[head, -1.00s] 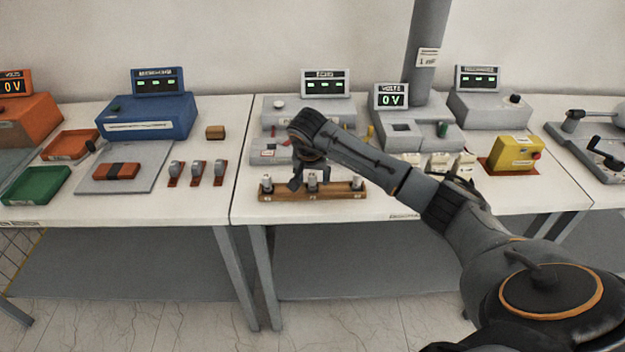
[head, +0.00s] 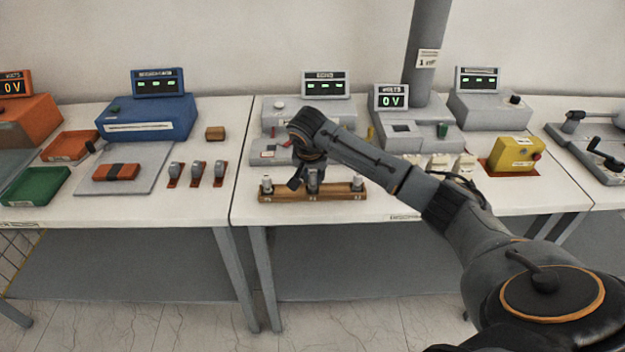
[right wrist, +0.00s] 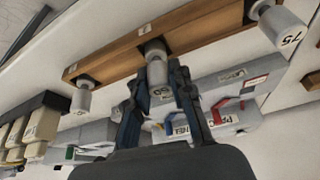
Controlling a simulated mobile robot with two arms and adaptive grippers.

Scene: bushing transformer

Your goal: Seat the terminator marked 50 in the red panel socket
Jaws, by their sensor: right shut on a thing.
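The terminator marked 50 (right wrist: 157,72) is the grey cylinder at the middle of the wooden rack (head: 325,194). My right gripper (head: 303,181) is at the rack's middle. In the right wrist view its fingers (right wrist: 158,92) are shut on that terminator, whose far end is at the rack; I cannot tell whether it is lifted. A red bracket-like part (right wrist: 221,110) shows on a grey panel unit (right wrist: 222,122) beyond the rack in the right wrist view. The socket opening cannot be made out. My left gripper is out of view.
Grey instruments (head: 420,130) and a yellow box (head: 513,153) stand behind and right. The table's front edge is close.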

